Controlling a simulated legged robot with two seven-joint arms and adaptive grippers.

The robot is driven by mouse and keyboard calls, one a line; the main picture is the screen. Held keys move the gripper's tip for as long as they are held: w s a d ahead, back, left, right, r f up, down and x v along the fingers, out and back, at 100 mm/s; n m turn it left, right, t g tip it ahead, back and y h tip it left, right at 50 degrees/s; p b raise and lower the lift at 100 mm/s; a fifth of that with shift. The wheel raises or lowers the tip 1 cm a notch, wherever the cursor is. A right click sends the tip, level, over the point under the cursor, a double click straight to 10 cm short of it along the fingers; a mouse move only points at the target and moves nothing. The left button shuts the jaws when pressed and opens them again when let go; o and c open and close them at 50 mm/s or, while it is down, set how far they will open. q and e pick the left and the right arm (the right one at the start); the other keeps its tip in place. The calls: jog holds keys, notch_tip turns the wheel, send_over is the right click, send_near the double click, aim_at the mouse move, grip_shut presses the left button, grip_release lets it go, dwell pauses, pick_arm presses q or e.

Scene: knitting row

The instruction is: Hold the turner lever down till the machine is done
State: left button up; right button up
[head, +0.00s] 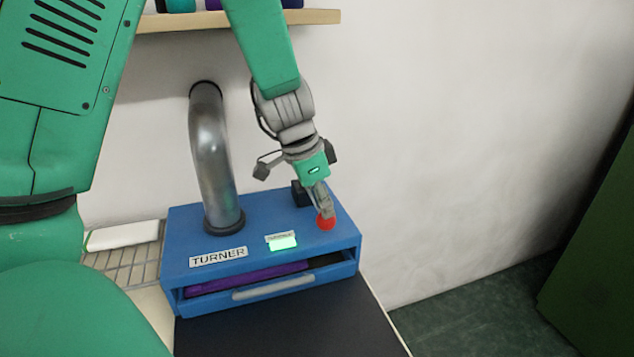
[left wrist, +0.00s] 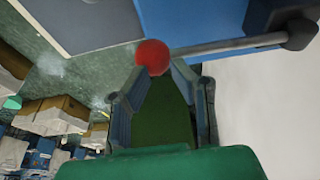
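The blue turner machine (head: 255,215) stands on the table, with a TURNER label on its front and a small lit green display (head: 283,242). Its lever ends in a red knob (head: 326,223) at the machine's right side. The left wrist view shows the knob (left wrist: 152,57) on a grey rod (left wrist: 230,45) running to a dark pivot (left wrist: 298,34). My left gripper (head: 324,204) is pointed down at the knob from above. Its fingers stand apart, with the tips right at the knob. Whether they press on it is hard to tell. My right gripper is out of view.
A thick metal pipe (head: 210,160) rises from the machine's top. A front drawer with a grey handle (head: 273,287) holds something purple (head: 245,278). A wire rack (head: 130,262) with a white item lies to the left. A wooden shelf (head: 240,20) hangs above.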

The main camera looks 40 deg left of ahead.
pick_arm(q)
jog(key=shift+d, duration=0.15)
notch_tip(320, 180, up, 13)
jog(key=p, duration=1.2)
dwell(0.3)
dwell(0.6)
